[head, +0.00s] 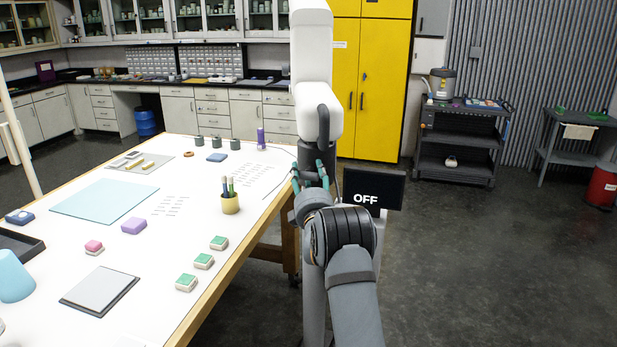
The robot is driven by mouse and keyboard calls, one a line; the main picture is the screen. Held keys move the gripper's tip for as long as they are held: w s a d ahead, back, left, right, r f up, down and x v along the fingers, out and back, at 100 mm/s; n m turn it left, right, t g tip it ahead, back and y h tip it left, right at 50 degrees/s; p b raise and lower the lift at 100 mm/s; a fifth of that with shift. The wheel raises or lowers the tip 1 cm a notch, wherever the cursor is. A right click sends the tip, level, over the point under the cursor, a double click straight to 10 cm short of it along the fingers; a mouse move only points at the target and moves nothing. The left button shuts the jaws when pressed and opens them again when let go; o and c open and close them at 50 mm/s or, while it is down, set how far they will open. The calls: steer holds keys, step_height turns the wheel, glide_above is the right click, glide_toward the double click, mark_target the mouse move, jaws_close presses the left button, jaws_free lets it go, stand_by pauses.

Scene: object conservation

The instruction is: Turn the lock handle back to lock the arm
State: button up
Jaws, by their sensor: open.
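A tall white device (312,55) stands upright at the table's right edge. A dark grey rounded handle (323,120) is on its front; I take this to be the lock handle, but cannot tell whether it is locked. My gripper (309,176), with teal fingers, is open just below the handle. I cannot tell whether a finger touches it. My wrist and forearm hide much of the device's lower part. A dark screen (380,190) reading "OFF" is just right of my gripper.
The white-topped table (160,250) is on the left, holding a pencil cup (230,203), green-topped blocks (203,261) and a grey pad (99,291). A yellow cabinet (380,85) and dark cart (458,140) stand behind. The floor at right is clear.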

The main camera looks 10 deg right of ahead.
steer(key=s+f, duration=0.2)
steer(key=s, duration=0.9)
steer(key=shift+s+a, duration=0.35)
steer(key=shift+s, duration=0.05)
steer(key=shift+w, duration=0.15)
steer(key=w, duration=0.3)
steer(key=w+r, duration=0.1)
steer(key=w, duration=0.3)
steer(key=w+r, duration=0.1)
steer(key=w, duration=0.3)
steer(key=shift+w+d, duration=0.2)
steer(key=shift+d, duration=0.1)
steer(key=shift+w+r+p, duration=0.15)
steer(key=shift+r+p, duration=0.1)
steer(key=shift+p, duration=0.4)
steer(key=shift+f+p, duration=0.1)
steer(key=shift+p, duration=0.35)
steer(key=shift+n, duration=0.3)
steer(key=shift+f, duration=0.15)
steer(key=shift+f+b, duration=0.1)
steer(key=shift+b, duration=0.25)
